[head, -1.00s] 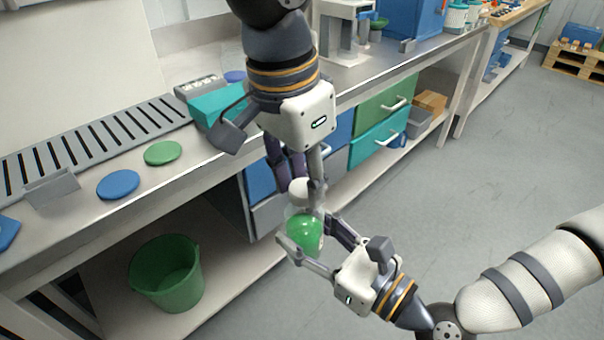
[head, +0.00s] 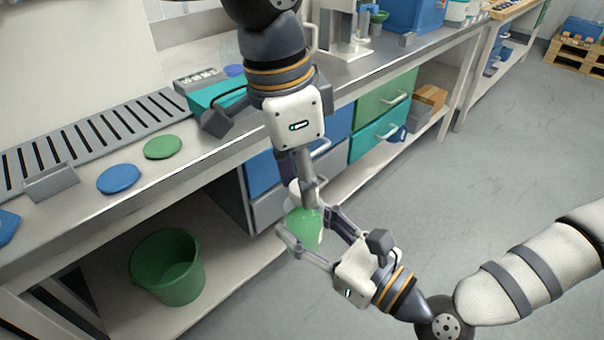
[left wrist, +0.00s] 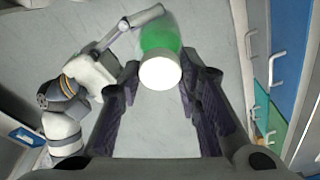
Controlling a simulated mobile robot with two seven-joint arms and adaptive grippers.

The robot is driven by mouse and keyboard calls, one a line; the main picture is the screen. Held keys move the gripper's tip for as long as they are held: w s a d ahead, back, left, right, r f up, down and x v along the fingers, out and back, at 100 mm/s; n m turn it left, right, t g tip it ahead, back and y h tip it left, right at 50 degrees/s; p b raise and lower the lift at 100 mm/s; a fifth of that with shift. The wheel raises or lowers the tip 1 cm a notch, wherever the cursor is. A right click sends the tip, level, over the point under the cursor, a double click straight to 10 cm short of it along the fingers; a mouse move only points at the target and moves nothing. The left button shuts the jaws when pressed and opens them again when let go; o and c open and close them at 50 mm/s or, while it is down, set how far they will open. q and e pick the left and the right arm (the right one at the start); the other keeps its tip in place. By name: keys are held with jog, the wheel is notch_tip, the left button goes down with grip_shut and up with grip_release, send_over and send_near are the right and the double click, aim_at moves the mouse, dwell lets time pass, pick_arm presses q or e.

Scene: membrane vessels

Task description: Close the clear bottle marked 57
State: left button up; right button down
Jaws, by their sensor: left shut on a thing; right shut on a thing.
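The clear bottle (head: 304,222) with green contents is held off the bench, in front of the drawers. No number is readable on it. My right gripper (head: 305,238) is shut on the bottle's body from the lower right. A white cap (head: 294,188) sits at the bottle's top, partly hidden by my left fingers. My left gripper (head: 303,190) points down from above and is shut on the cap. In the left wrist view the cap (left wrist: 160,73) lies between the left fingertips, with the green bottle (left wrist: 160,35) behind it. I cannot tell how tightly the cap is seated.
The bench (head: 207,150) runs along the left, with a blue disc (head: 118,179), a green disc (head: 163,147) and a slotted grate (head: 90,142) on it. A green bucket (head: 167,266) stands on the lower shelf. Drawers (head: 380,133) are behind the grippers.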

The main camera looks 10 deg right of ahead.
pick_arm(q)
jog(key=m+g, duration=0.1)
jog(key=m, duration=0.6)
jog(key=shift+w, duration=0.2)
jog(key=m, duration=0.4)
jog(key=shift+d+g, duration=0.1)
jog(key=shift+g, duration=0.2)
jog(key=m+y, duration=0.1)
jog(key=m, duration=0.5)
jog(key=shift+d+m+g, duration=0.1)
jog(key=shift+m+g, duration=0.2)
jog(key=shift+m, duration=0.1)
jog(key=m+y, duration=0.1)
jog(key=m, duration=0.3)
jog(key=shift+f, duration=0.1)
jog(key=m+y, duration=0.1)
jog(key=m, duration=0.5)
jog(key=shift+d, duration=0.1)
jog(key=m, duration=0.3)
jog(key=shift+s, duration=0.15)
jog(key=shift+t, duration=0.4)
jog(key=o, duration=0.8)
